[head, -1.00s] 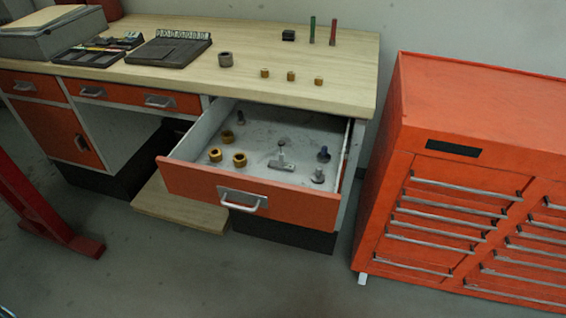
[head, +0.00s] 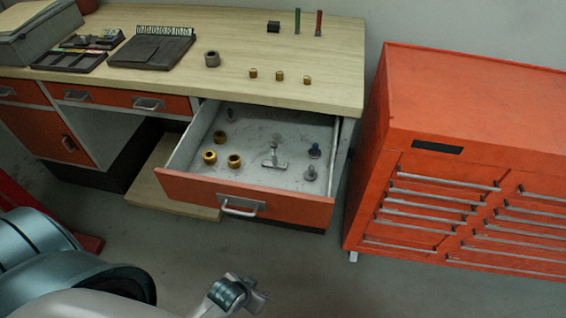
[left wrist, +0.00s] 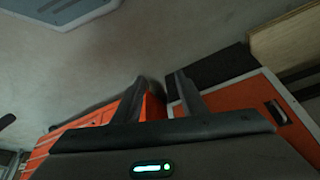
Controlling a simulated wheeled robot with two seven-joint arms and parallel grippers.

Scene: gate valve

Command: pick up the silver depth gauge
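The silver depth gauge (head: 274,163), a small T-shaped metal piece, lies in the open drawer (head: 225,190) of the workbench, right of the middle of its floor. My left gripper (head: 246,292) is in front of the drawer, low in the head view, well apart from the gauge. In the left wrist view its two dark fingers (left wrist: 161,88) stand apart with nothing between them, so it is open and empty. The gauge cannot be made out in the left wrist view. My right gripper is not in view.
Brass nuts (head: 234,161) and dark bolts (head: 315,151) share the drawer with the gauge. Small brass pieces (head: 280,77) and a dark plate (head: 151,50) are on the bench top (head: 225,75). An orange tool cabinet (head: 450,130) stands close on the right.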

